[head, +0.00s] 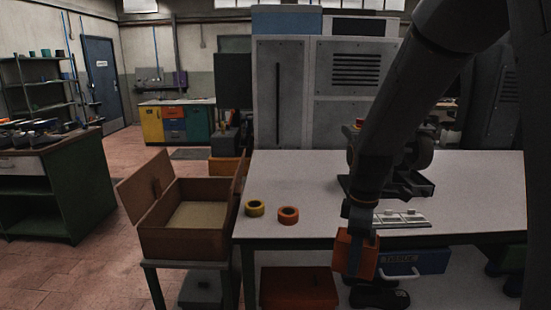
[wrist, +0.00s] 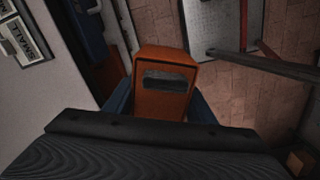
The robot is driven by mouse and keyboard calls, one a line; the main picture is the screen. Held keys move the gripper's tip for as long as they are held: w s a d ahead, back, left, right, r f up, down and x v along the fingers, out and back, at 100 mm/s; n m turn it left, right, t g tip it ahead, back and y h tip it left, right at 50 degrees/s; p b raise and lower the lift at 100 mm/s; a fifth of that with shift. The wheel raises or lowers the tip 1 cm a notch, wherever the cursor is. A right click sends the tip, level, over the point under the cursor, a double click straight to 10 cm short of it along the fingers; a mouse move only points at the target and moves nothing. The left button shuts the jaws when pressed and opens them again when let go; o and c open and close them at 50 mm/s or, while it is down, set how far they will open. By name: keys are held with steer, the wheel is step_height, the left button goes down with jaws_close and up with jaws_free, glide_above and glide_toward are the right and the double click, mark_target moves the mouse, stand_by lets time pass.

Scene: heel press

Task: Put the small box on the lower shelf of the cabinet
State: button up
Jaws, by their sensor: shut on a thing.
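My gripper (head: 354,262) is shut on an orange box (head: 343,249), held in front of the bench's front edge, partly below the top. In the wrist view the orange box (wrist: 165,70) has a dark slot in its face and sits between the two blue-grey fingers. I take it for the small box; no label shows on it. The cabinet's identity is unclear: a tall grey cabinet (head: 283,85) stands behind the bench, with no open shelf visible. The space under the bench holds an orange bin (head: 298,287) and a blue bin (head: 414,262).
The white bench top (head: 310,175) carries a yellow roll (head: 254,208), an orange roll (head: 288,214) and white plates (head: 400,218). An open brown box (head: 183,241) stands on a side table at left. Red tiled floor is clear further left.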

step_height(320, 180, down, 22)
steer(key=w+m+b, duration=0.1)
steer(key=w+m, duration=0.1)
steer(key=m, duration=1.1)
steer(key=shift+w+r+m+b, duration=0.2)
steer(key=shift+m+b, duration=0.1)
